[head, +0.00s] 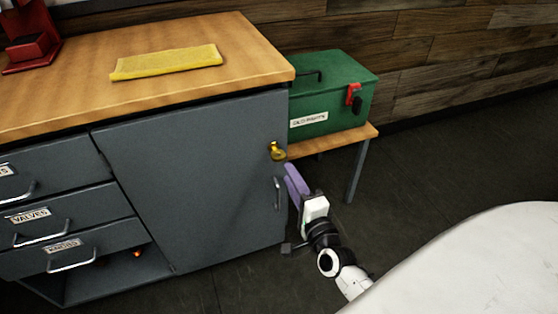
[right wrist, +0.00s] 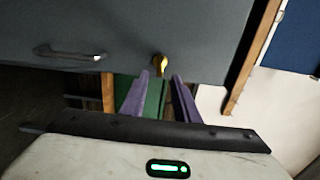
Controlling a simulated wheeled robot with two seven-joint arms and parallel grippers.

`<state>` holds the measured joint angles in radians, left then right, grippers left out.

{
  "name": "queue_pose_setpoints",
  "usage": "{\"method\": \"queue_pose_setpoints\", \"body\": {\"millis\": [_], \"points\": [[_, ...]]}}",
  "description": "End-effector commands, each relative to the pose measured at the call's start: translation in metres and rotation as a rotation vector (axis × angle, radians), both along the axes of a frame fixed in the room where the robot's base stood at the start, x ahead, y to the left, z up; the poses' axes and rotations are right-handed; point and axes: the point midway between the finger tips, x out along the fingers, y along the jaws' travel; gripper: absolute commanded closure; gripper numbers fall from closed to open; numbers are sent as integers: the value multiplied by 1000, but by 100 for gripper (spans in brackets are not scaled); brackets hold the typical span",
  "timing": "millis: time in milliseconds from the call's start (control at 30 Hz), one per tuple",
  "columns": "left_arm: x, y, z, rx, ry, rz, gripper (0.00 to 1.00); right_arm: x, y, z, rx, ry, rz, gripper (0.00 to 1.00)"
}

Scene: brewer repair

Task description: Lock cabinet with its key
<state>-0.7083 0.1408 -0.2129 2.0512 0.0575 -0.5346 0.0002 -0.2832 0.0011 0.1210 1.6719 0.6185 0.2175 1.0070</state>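The grey cabinet door (head: 195,180) looks closed, with a metal handle (head: 277,193) near its right edge. A brass key (head: 277,151) sits at the lock near the door's upper right corner. It also shows in the right wrist view (right wrist: 160,64); I cannot tell how far it is turned. My right gripper (head: 290,170) is below and just right of the key in the head view. In the right wrist view its two purple fingers (right wrist: 161,77) are apart and empty, with the key just beyond their tips. My left gripper is not in view.
A wooden countertop (head: 90,95) holds a folded yellow cloth (head: 166,62) and a red device (head: 30,40). Labelled drawers (head: 75,218) are left of the door. A green toolbox (head: 325,95) stands on a low wooden bench (head: 350,138) at right. A white surface (head: 480,260) fills the lower right.

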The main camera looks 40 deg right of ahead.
Motion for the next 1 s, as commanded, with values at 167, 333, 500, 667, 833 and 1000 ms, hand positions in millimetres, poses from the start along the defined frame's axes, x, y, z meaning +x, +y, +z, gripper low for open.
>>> {"method": "queue_pose_setpoints", "body": {"millis": [167,333,500,667,833,1000], "points": [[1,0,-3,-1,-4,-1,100,33,-7,1,-4,0,3,72],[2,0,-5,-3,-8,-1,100,62,-14,0,-6,1,4,72],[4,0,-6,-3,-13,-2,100,81,-18,0,-8,3,5,72],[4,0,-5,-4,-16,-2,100,87,-19,1,-7,4,5,72],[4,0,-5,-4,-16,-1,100,87,-19,1,-8,5,5,72],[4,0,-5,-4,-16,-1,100,87,-19,1,-8,5,5,92]]}}
